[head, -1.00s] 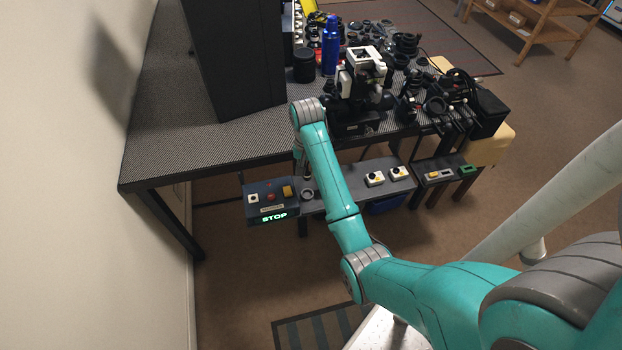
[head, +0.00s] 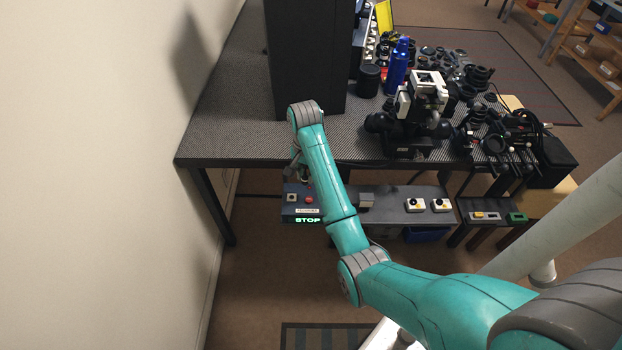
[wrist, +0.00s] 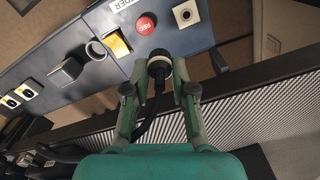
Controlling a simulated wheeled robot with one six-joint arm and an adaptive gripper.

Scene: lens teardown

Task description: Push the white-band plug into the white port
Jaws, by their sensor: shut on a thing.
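My gripper (wrist: 160,77) is shut on the white-band plug (wrist: 159,64), a dark round plug with a pale band, in the wrist view. A black cable trails from the plug back along the gripper. The white port (wrist: 185,13), a pale square with a dark round hole, is on the blue panel, ahead and slightly right of the plug. The plug looks apart from it. In the head view the white port (head: 291,197) is at the panel's left end, and my gripper (head: 304,172) is above the panel, mostly hidden by my arm.
A red REC button (wrist: 146,23) and a yellow switch (wrist: 117,45) sit left of the port. A grey raised holder (wrist: 70,70) stands further left. The table (head: 225,140) edge runs close behind the gripper. A green STOP display (head: 307,220) fronts the panel.

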